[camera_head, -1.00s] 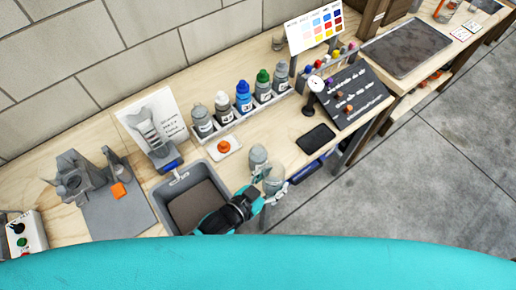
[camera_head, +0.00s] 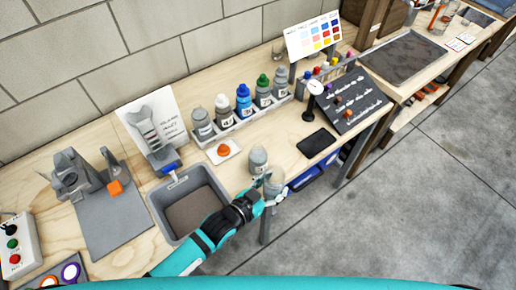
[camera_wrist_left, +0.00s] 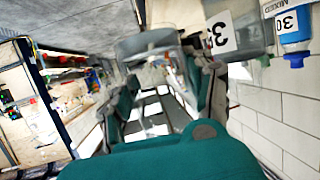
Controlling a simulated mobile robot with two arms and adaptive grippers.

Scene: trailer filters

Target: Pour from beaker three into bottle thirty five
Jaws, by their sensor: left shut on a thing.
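My left gripper (camera_head: 268,197) is shut on a grey, translucent beaker (camera_head: 275,183), held at the table's front edge. Next to it on the tabletop stands a grey bottle (camera_head: 258,160), just left of and behind the beaker. The two are very close; I cannot tell whether they touch. The bottle's number is too small to read in the head view. In the left wrist view, a clear rim of the beaker (camera_wrist_left: 148,44) shows near the top middle, beside a white label with a 3 (camera_wrist_left: 220,34). My right gripper is not in view.
Several dropper bottles (camera_head: 243,101) stand in a rack behind. An orange cap (camera_head: 223,149) lies on a white tile. A grey bin (camera_head: 160,209) is to the left, and a black slab (camera_head: 318,143) to the right. Open floor lies beyond the front edge.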

